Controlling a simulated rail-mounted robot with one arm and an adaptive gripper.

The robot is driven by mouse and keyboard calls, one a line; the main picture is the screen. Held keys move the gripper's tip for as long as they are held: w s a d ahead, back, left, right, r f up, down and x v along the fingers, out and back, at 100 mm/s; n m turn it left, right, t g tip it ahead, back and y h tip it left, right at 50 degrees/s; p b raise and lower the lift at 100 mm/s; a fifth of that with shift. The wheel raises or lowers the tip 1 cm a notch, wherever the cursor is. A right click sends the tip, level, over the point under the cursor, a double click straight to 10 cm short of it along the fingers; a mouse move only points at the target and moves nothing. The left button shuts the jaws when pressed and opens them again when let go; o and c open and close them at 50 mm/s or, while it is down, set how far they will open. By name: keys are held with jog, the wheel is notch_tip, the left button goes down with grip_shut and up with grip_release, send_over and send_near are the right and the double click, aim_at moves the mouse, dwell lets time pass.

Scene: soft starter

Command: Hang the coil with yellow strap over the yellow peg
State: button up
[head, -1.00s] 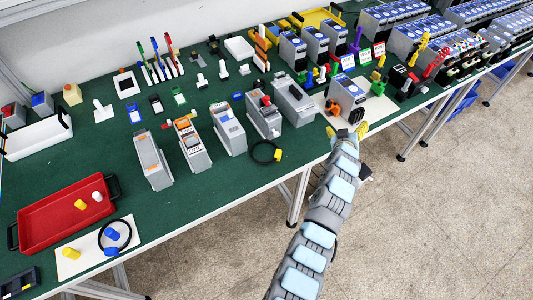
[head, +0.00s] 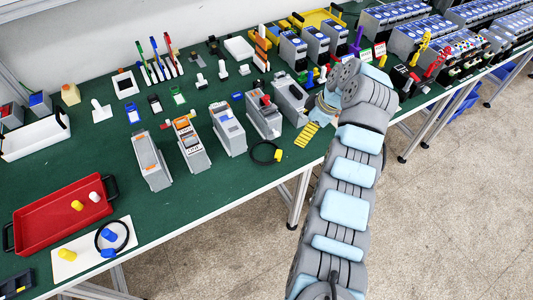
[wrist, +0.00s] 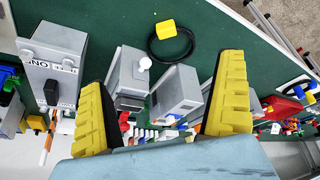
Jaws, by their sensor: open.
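The coil with yellow strap is a black ring (head: 254,153) with a yellow band (head: 278,155). It lies flat on the green table near the front edge, and it also shows in the wrist view (wrist: 152,50). My gripper (wrist: 163,73) is open and empty. Its yellow fingers point toward the table, apart from the coil, which lies beyond the fingertips in the wrist view. In the head view one yellow finger (head: 307,134) shows right of the coil. A yellow peg (head: 67,254) stands on a white board (head: 72,267) at the front left.
A red tray (head: 48,222) with yellow and white pieces lies behind the board. Several grey device boxes (head: 228,130) stand in a row behind the coil.

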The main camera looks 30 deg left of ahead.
jog(key=b, duration=0.2)
send_over(280, 153)
jog(key=d, duration=0.2)
notch_tip(280, 153, down, 10)
jog(key=shift+s+d+f, duration=0.1)
jog(key=shift+s+d, duration=0.05)
jog(key=shift+x, duration=2.8)
grip_shut()
